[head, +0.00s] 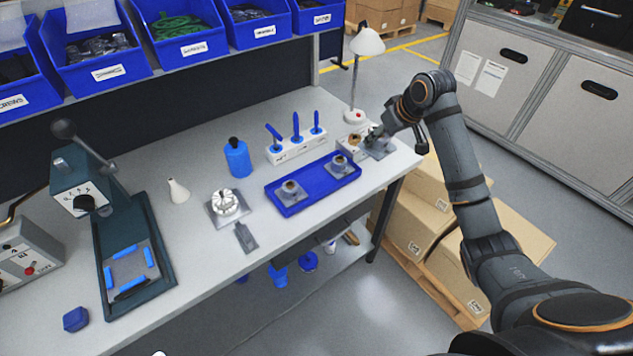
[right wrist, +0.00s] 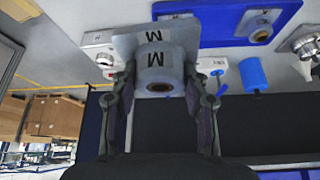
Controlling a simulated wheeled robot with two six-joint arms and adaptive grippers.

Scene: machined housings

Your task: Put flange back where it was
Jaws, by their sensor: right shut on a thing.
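My right gripper (right wrist: 160,92) is shut on a grey flange (right wrist: 158,65), a round hub on a square plate marked M. In the head view, this gripper (head: 374,134) and the flange (head: 380,150) are at the bench's far right end, right of the blue tray. I cannot tell whether the plate touches the bench. The blue tray (head: 312,198) holds two more flanges, one at its left (head: 290,190) and one at its right (head: 341,166). My left gripper is not in view.
A white box (head: 350,150) and a lamp (head: 354,116) stand close to my right gripper. A white rack (head: 297,150) with blue-handled tools and a blue bottle (head: 238,158) stand behind the tray. A round chuck on a plate (head: 226,204) is left of it.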

